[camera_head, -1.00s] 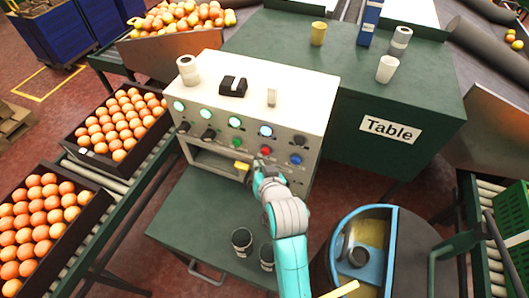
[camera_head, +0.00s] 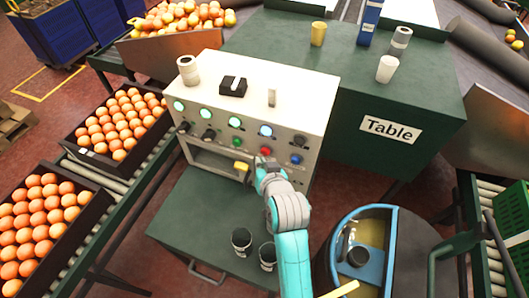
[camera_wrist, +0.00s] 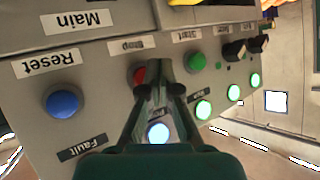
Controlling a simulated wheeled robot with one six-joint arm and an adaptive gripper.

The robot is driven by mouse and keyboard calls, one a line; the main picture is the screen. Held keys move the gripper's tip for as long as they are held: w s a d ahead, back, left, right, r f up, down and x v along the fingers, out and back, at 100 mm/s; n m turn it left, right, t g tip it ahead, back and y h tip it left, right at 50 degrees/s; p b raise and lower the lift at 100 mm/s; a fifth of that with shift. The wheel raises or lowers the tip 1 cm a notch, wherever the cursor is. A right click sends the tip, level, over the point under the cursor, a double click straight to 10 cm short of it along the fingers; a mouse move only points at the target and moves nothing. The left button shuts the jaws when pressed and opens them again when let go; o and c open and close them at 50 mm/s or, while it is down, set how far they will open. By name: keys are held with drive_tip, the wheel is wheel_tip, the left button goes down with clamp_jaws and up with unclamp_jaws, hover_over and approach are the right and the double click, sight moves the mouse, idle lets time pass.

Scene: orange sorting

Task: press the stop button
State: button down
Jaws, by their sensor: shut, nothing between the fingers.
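The red stop button (camera_head: 266,151) is on the front of the pale control box (camera_head: 301,100). In the wrist view the red stop button (camera_wrist: 139,75) shows under an upside-down "Stop" label, partly covered by my fingers. My gripper (camera_head: 260,161) is shut and empty, its tips just below the red button in the head view. In the wrist view my gripper (camera_wrist: 161,90) has its tips in front of the button's right side. I cannot tell whether they touch it.
A green start button (camera_wrist: 196,61) and a blue reset button (camera_wrist: 62,102) flank the stop button. A yellow object (camera_head: 241,166) lies at the box's lower opening. Two dark cups (camera_head: 242,241) stand on the green cabinet below. A lidded drum (camera_head: 405,250) is at the right.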

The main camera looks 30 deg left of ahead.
drive_tip(key=shift+w, duration=0.15)
idle(0.6)
drive_tip(key=shift+w+a, duration=0.1)
drive_tip(key=shift+w, duration=0.2)
drive_tip(key=shift+w+a, duration=0.15)
drive_tip(key=shift+w, duration=0.35)
idle(0.9)
drive_tip(key=shift+s, duration=0.15)
drive_tip(key=shift+s+d, duration=0.25)
drive_tip(key=shift+s, duration=0.55)
drive_tip(key=s, duration=0.2)
drive_tip(key=s+d, duration=0.1)
drive_tip(key=s, duration=0.2)
drive_tip(key=shift+d, duration=0.1)
idle(0.3)
idle(0.8)
